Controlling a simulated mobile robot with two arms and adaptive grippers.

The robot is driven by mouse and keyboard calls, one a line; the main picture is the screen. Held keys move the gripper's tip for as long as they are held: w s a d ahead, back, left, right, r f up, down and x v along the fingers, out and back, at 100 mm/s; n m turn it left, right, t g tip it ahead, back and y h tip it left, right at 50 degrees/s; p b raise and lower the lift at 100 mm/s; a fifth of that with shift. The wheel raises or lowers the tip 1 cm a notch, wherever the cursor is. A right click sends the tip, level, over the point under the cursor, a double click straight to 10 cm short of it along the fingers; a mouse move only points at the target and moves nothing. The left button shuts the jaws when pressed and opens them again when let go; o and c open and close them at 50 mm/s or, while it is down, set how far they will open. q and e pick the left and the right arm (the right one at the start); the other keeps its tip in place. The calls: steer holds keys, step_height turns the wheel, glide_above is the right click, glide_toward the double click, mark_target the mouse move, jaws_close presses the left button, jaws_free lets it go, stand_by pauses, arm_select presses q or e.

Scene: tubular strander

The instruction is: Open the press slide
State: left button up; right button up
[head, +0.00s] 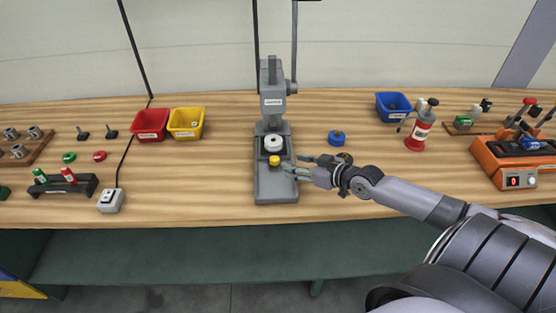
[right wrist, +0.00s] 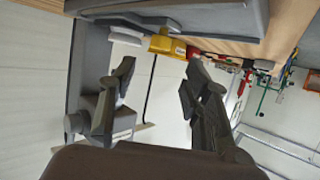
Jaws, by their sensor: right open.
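The grey press (head: 272,95) stands upright at the middle of the bench, with its base (head: 276,190) toward the front edge. A white round piece (head: 273,143) sits low on it, and a yellow knob (head: 274,160) is just in front of that piece. My right gripper (head: 292,165) is open beside the base, just right of the yellow knob. In the right wrist view the yellow knob (right wrist: 166,45) shows beyond and between the spread fingers (right wrist: 160,62), with the white piece (right wrist: 127,35) beside it. I see no contact with the knob. My left gripper is out of view.
A blue round part (head: 336,138) lies right of the press, behind my right gripper. A red bottle (head: 420,132), a blue bin (head: 393,105) and an orange device (head: 515,165) are further right. Red (head: 150,125) and yellow (head: 187,123) bins stand left. Bench just left of the press is clear.

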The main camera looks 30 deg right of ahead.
mark_target(276, 159)
steer(key=x, duration=0.8)
steer(key=shift+w+a+f+b, duration=0.1)
steer(key=shift+w+a+b, duration=0.1)
steer(key=shift+b, duration=0.15)
steer(key=shift+c, duration=0.4)
jaws_close()
